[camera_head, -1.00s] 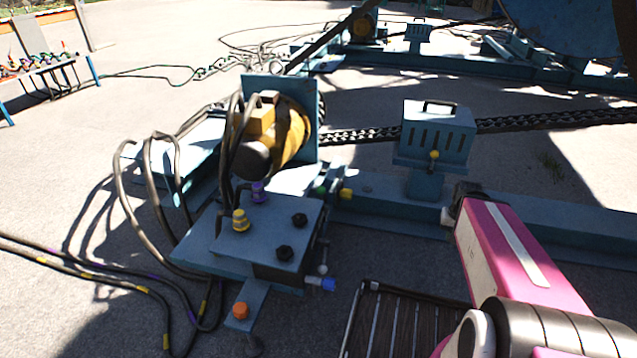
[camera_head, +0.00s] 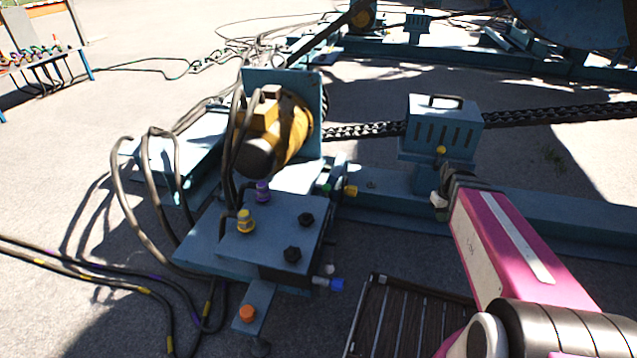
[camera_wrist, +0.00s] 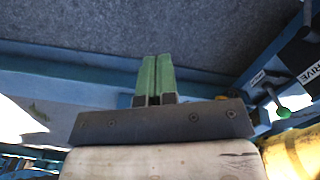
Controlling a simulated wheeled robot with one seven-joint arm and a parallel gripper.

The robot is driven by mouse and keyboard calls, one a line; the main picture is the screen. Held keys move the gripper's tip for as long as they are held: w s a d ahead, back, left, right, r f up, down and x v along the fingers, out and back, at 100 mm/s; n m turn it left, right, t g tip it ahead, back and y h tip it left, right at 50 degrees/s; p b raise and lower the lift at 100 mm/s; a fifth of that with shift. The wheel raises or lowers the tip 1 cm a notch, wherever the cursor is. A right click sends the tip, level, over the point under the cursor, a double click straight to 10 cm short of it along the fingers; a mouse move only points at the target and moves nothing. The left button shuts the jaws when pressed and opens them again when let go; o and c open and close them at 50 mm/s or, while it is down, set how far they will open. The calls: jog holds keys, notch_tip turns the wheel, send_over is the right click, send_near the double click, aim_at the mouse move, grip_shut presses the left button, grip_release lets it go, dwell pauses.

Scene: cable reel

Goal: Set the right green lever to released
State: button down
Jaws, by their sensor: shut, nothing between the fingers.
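A green round knob (camera_wrist: 283,112) on a dark lever stands at the right of the wrist view, beside a blue bracket with a white label. My gripper (camera_wrist: 155,78) has green fingers pressed together with nothing between them. It points at grey ground and a blue beam, left of and apart from the knob. In the head view a small green knob (camera_head: 325,190) shows at the beam end behind the valve block, beside a yellow fitting. I cannot tell whether it is the same knob. My gripper (camera_head: 440,202) is to its right, above the beam; its fingertips are hard to make out there.
The blue valve block (camera_head: 275,235) with coloured fittings and the yellow motor (camera_head: 285,135) stand left of my arm. A blue vented box (camera_head: 440,128) on a post stands behind my gripper. A chain (camera_head: 365,132) runs behind. Hoses (camera_head: 95,268) lie on the left ground.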

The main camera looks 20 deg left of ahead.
jog(key=w+a+n, duration=0.4)
jog(key=a+n, duration=0.1)
jog(key=a, duration=0.3)
jog(key=w+a+n+h, duration=0.1)
jog(key=w+a+n, duration=0.4)
jog(key=a, duration=0.3)
jog(key=w+a+n, duration=0.4)
jog(key=a+n, duration=0.1)
jog(key=a, duration=0.4)
jog(key=w+a+r+n+h, duration=0.1)
jog(key=a+n, duration=1.4)
jog(key=a, duration=1.6)
jog(key=shift+a+r+h, duration=0.15)
jog(key=shift+a+h, duration=0.1)
jog(key=shift+h, duration=0.25)
jog(key=d+f, duration=0.7)
jog(key=f, duration=0.3)
jog(key=shift+s+f, duration=0.2)
jog(key=shift+s, duration=0.15)
